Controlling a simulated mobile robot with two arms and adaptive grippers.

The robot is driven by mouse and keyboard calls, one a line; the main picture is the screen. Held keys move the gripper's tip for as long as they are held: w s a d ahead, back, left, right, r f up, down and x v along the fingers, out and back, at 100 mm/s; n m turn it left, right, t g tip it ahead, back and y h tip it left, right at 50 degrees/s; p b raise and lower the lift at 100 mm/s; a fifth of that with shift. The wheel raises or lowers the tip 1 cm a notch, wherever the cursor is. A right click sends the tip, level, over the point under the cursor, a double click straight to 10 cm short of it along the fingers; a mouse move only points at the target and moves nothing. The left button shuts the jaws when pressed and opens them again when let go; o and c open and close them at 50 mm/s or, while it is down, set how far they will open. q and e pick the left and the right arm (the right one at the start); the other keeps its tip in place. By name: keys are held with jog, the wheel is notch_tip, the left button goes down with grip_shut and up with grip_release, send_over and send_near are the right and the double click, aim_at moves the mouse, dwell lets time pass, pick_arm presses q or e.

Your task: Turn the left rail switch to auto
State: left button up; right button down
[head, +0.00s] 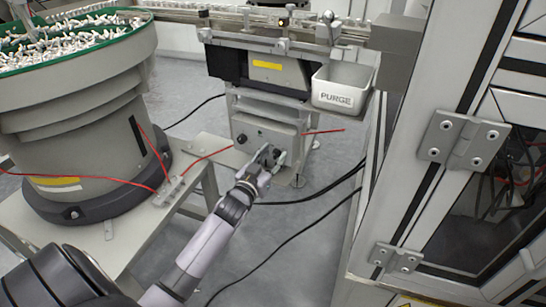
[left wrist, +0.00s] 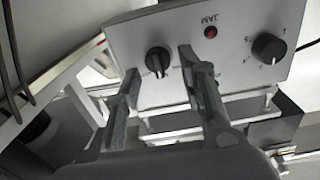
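The grey control panel (head: 256,130) sits on the stand under the rail in the head view. In the left wrist view the panel (left wrist: 235,75) appears upside down. A black switch (left wrist: 158,62) with a raised grip bar is on it, and a round black dial (left wrist: 268,47) with tick marks is to the right. My left gripper (head: 269,156) is at the panel's lower right in the head view. In the left wrist view my left gripper (left wrist: 158,66) is open, fingers either side of the switch with visible gaps. Its label is partly hidden. My right gripper is not in view.
A red JAM lamp (left wrist: 210,32) sits between switch and dial. The PURGE bin (head: 342,88) hangs above right of the panel. A bowl feeder (head: 75,120) stands left and a framed cabinet (head: 455,140) right. Black cables (head: 310,195) cross the floor; red cables run near the panel.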

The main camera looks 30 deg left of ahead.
pick_arm(q)
jog(key=shift+w, duration=0.3)
jog(key=shift+c, duration=0.3)
grip_shut()
